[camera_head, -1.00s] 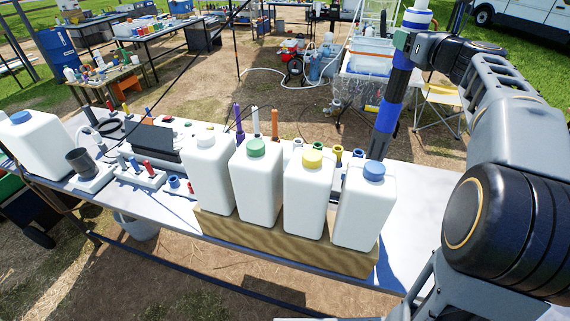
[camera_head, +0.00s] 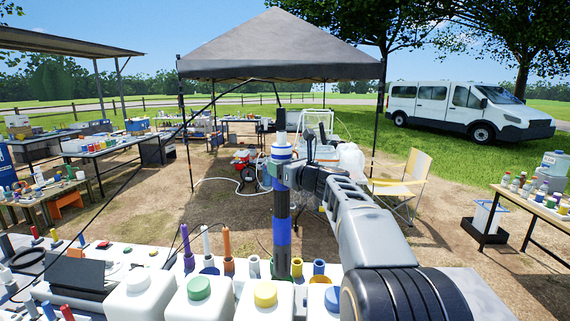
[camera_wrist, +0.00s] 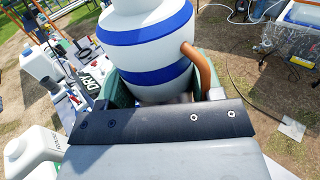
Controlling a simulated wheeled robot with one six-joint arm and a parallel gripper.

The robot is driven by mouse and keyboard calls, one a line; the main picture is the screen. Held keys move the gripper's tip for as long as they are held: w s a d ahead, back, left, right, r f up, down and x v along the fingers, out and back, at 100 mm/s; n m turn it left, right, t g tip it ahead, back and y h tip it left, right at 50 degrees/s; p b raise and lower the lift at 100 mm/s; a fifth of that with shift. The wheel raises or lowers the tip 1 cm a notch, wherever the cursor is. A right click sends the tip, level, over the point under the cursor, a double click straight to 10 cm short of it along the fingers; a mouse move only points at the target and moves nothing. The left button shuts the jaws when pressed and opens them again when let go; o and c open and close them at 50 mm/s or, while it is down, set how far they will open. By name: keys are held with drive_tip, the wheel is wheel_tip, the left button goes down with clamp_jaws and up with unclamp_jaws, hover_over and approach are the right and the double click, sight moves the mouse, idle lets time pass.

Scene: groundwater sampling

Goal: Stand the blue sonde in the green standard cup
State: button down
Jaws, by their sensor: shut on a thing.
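The blue sonde (camera_head: 281,232) hangs upright in my gripper (camera_head: 283,172). It is a long dark tube with blue bands and a white-and-blue top. Its lower end is low behind the white jugs, among small coloured cups; whether it touches anything cannot be told. My gripper is shut around the upper part. In the wrist view, the sonde's banded top (camera_wrist: 150,45) fills the middle, between green pads, with a brown curved piece on its right.
White jugs with green (camera_head: 199,288), yellow (camera_head: 265,294) and blue caps stand in front. The table's right end is partly hidden by my arm.

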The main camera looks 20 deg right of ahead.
sight(286, 211)
wheel_tip(286, 211, down, 13)
drive_tip(key=shift+f+b, duration=0.1)
drive_tip(key=shift+b, duration=0.3)
idle(0.4)
drive_tip(key=shift+f, duration=0.1)
drive_tip(key=shift+c, duration=1.4)
unclamp_jaws()
drive_tip(key=shift+f, duration=0.15)
drive_tip(key=shift+a, duration=0.1)
drive_tip(key=shift+r, duration=0.2)
drive_tip(key=b+v, duration=0.2)
drive_tip(key=v, duration=1)
